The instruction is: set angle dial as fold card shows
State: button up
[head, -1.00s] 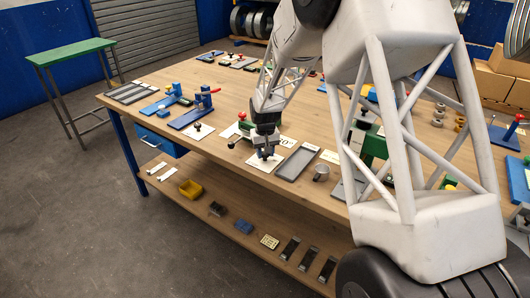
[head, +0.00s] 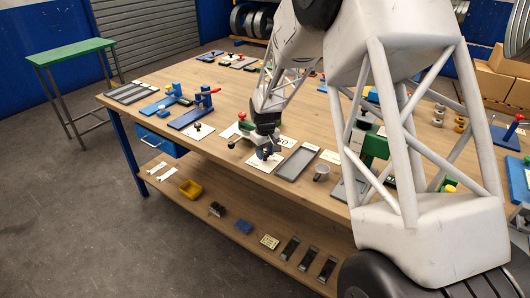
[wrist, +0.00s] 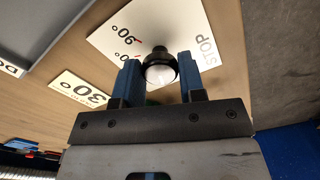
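The angle dial is a black knob with a pale round top (wrist: 160,70) on a white plate (wrist: 125,35). The plate has upside-down 90° and 0° marks and the word STOP. My gripper (wrist: 161,82) has its two blue fingers apart, one on each side of the knob. I cannot tell whether they touch it. A white card (wrist: 78,90) beside the plate appears to read 30°, upside down. In the head view my gripper (head: 265,153) is low over the dial's white plate (head: 258,165), hiding most of the knob. The dial's pointer is not clear.
A grey tray (head: 299,164) lies right of the dial plate, with a metal cup (head: 321,173) further right. A white plate with a black knob (head: 198,130) and blue fixtures (head: 198,113) stand to the left. The wooden table's front edge is close to the dial.

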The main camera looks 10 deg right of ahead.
aim_at(265, 153)
jog(key=o, duration=0.4)
jog(key=shift+o, duration=0.2)
jog(key=shift+r, duration=0.1)
jog(key=shift+r, duration=3.85)
